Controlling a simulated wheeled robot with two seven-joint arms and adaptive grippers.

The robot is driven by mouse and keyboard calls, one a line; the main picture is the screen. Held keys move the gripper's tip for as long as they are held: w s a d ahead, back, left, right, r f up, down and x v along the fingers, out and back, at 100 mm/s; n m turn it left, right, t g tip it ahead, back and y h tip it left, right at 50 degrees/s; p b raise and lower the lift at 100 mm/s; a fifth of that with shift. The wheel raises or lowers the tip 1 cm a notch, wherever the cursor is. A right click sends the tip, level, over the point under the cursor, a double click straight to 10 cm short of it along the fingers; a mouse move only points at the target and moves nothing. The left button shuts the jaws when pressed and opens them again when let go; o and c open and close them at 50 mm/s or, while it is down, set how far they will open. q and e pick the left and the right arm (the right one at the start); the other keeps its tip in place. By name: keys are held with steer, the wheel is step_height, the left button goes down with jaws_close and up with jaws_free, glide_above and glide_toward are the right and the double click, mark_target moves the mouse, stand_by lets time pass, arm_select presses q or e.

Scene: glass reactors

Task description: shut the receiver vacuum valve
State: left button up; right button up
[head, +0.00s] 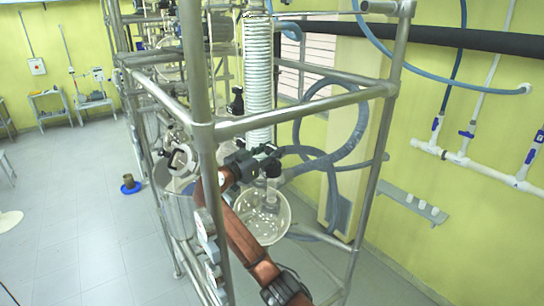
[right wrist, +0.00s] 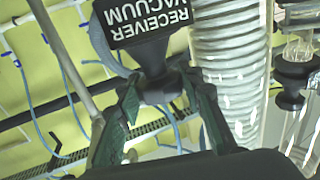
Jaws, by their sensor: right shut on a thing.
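The receiver vacuum valve (right wrist: 150,42) is a dark part with a white-lettered label, which reads upside down at the top of the right wrist view. My right gripper (right wrist: 163,88) has its two fingers on either side of the valve's dark handle and is shut on it. My left gripper is not in view.
Metal frame bars (head: 300,112) surround my right arm. A clear round vessel (head: 264,222) hangs just below the gripper. A grey-blue hose (head: 345,150) loops to the right, and the white ribbed column (head: 259,75) rises behind. Open floor (head: 85,220) lies at the left.

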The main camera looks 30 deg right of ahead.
mark_target(272, 147)
steer(key=shift+m+g, duration=0.4)
steer(key=shift+g, duration=0.2)
steer(key=o, duration=1.2)
step_height(272, 147, up, 10)
steer(key=shift+f, duration=0.1)
steer(key=shift+h, duration=0.3)
